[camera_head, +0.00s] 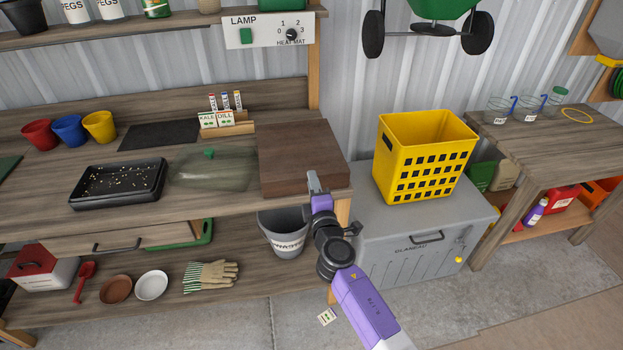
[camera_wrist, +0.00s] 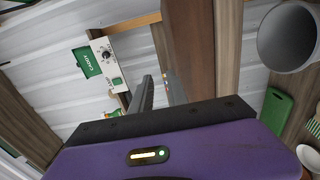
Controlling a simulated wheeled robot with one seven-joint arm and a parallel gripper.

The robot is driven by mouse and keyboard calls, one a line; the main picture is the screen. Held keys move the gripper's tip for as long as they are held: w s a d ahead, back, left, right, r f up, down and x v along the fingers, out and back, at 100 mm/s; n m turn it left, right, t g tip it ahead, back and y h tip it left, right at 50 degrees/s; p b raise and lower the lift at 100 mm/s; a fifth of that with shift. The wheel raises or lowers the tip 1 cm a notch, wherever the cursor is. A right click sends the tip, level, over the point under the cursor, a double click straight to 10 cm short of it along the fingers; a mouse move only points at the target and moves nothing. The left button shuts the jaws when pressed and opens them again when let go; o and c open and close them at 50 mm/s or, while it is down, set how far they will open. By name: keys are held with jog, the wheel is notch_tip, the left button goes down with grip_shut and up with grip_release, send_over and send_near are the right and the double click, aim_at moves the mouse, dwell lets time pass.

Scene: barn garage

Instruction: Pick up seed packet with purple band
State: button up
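Seed packets (camera_head: 226,119) stand in a small wooden holder at the back of the bench; the front ones read KALE and DILL. Taller packets or markers with coloured tops (camera_head: 225,101) stand behind them. Another small packet-like card (camera_head: 327,316) lies on the grey floor below the bench. I cannot make out a purple band on any of them at this size. My gripper (camera_head: 313,181) is over the front right of the bench, beside the dark wooden block and well away from the holder. In the wrist view its two fingers (camera_wrist: 160,90) stand apart with nothing seen between them.
A dark wooden block (camera_head: 300,165) sits right of the holder. A clear green-knobbed cover (camera_head: 213,172) and a black seed tray (camera_head: 118,182) stand left. A shelf with a lamp panel (camera_head: 268,30) overhangs the back. A yellow crate (camera_head: 422,155) stands on a grey chest.

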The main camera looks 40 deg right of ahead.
jog(key=shift+w+d, duration=0.4)
jog(key=shift+w, duration=0.15)
grip_shut()
dwell(1.2)
notch_tip(320, 180, up, 2)
jog(key=shift+r+p, duration=0.25)
jog(key=shift+p, duration=0.8)
jog(key=shift+c, duration=2)
grip_release()
jog(key=o, duration=0.4)
